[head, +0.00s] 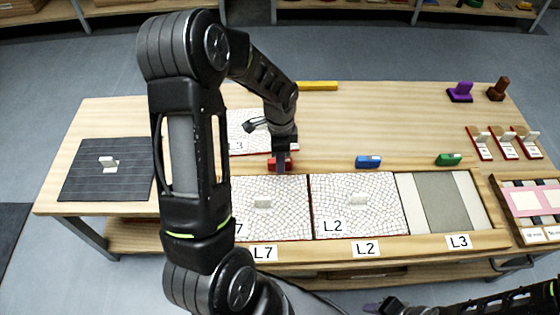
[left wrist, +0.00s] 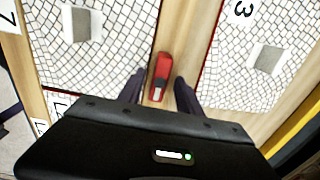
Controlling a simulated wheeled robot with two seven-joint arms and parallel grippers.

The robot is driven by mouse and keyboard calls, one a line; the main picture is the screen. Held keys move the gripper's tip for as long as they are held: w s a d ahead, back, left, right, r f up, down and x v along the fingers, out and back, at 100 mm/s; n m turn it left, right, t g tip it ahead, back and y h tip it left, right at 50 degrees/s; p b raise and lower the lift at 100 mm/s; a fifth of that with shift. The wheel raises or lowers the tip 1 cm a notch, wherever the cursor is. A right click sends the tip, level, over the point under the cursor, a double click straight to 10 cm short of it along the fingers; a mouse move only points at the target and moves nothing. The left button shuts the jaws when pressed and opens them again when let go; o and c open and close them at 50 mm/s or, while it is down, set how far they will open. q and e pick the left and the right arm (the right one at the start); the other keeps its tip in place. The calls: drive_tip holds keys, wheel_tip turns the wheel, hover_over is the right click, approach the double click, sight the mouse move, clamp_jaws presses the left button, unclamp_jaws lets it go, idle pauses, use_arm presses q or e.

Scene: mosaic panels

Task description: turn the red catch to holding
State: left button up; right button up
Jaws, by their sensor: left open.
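The red catch (head: 272,164) sits on the wooden rail behind the L7 panel (head: 290,222), partly hidden by my gripper. In the left wrist view the red catch (left wrist: 161,72) lies lengthwise along the rail, with a pale patch at its near end. It does not visibly overlap the L7 mosaic panel (left wrist: 105,55). My left gripper (head: 281,168) is over the catch, and its open fingers (left wrist: 160,84) stand on either side of it, apart from it as far as I can see. My right gripper (head: 385,306) is at the bottom edge, dark and partly cut off.
A blue catch (head: 368,161) and a green catch (head: 447,159) sit further right on the rail. The L2 panel (head: 375,190) lies beside L7; the L3 slot (head: 440,205) holds no mosaic. The L3 mosaic (head: 243,145) lies behind the rail. A dark mat (head: 85,180) is at left.

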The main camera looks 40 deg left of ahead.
use_arm(q)
drive_tip(key=shift+f, duration=0.75)
clamp_jaws()
